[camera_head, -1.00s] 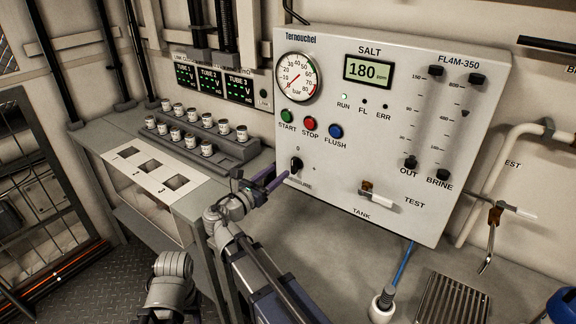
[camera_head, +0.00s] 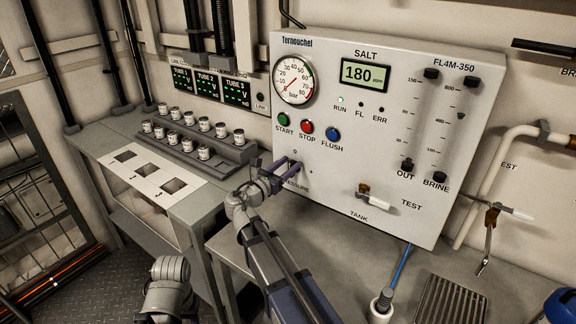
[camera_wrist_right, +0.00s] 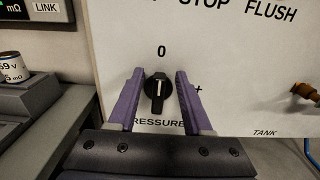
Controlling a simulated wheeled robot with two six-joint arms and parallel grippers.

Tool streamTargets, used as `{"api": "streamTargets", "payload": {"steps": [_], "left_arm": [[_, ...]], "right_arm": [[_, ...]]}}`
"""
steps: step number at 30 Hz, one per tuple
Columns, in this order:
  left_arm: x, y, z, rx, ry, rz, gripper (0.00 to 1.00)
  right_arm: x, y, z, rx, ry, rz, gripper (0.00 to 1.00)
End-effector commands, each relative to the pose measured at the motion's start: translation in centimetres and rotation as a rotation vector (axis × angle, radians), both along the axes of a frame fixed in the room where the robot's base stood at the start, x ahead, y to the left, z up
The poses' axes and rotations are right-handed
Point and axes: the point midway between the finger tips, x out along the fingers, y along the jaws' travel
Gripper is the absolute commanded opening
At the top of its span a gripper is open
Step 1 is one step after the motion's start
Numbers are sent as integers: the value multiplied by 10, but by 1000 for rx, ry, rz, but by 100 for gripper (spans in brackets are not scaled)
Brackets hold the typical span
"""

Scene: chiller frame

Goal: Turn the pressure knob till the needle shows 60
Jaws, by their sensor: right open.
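The black pressure knob (camera_wrist_right: 157,95) is on the front of the white panel, below the 0 mark. Its white line points about straight up toward the 0. My right gripper (camera_wrist_right: 159,78) is open, with one purple finger on each side of the knob; a small gap shows on both sides. In the head view the right gripper (camera_head: 288,166) largely hides the knob. The round pressure gauge (camera_head: 293,80) is at the panel's upper left, with a scale to 80 bar and a thin red needle, too small to read exactly.
The panel (camera_head: 345,155) also carries green, red and blue buttons above the knob and a brass TANK/TEST valve (camera_head: 364,190) to its right. A rack of small jars (camera_head: 190,135) stands on the bench at the left. A blue hose (camera_head: 402,265) hangs below the panel.

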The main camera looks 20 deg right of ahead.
Motion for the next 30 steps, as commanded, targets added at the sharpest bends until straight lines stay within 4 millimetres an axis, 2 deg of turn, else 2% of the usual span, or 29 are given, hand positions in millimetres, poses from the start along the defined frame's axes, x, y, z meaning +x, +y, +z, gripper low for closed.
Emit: {"api": "streamTargets", "payload": {"steps": [1, 12, 14, 30], "left_arm": [[0, 0, 0, 0, 0, 0, 50], [0, 0, 0, 0, 0, 0, 50], [0, 0, 0, 0, 0, 0, 50], [0, 0, 0, 0, 0, 0, 50]], "right_arm": [[0, 0, 0, 0, 0, 0, 47], [0, 0, 0, 0, 0, 0, 5], [0, 0, 0, 0, 0, 0, 0], [-1, 0, 0, 12, -21, 0, 0]]}}
